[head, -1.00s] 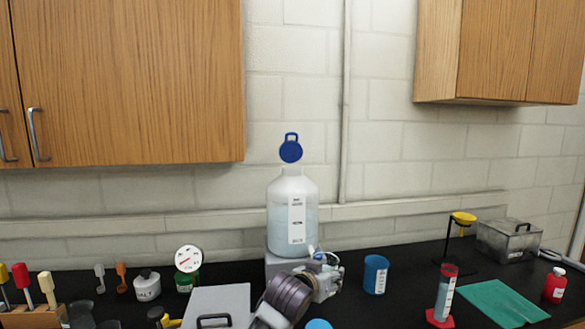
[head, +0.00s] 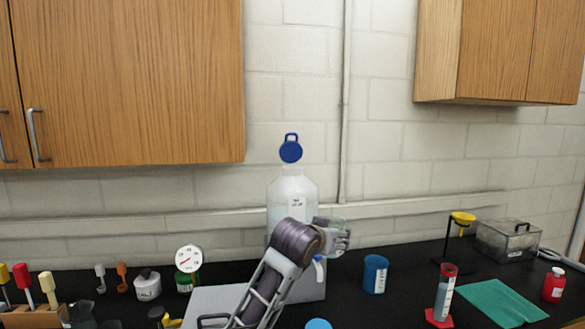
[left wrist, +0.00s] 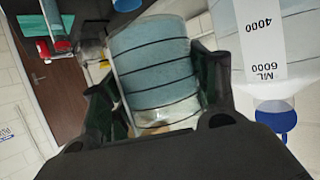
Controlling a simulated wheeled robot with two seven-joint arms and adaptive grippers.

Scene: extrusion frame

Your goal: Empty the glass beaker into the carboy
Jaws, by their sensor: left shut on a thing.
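The carboy (head: 291,187) is a large translucent bottle with a white label, upright on a grey block at the back of the bench. Its blue cap (head: 290,150) stands tipped up above the neck. My left gripper (head: 338,236) is shut on the glass beaker (head: 337,222), just right of the carboy and below its shoulder. In the left wrist view, the beaker (left wrist: 152,62) with dark graduation lines sits between both fingers and looks pale blue inside. My right gripper is not in view.
A blue cup (head: 375,274), a red-based cylinder (head: 446,293) and a yellow funnel on a stand (head: 463,218) are to the right. A round dial (head: 188,259) and small bottles stand left. Wall cabinets hang above.

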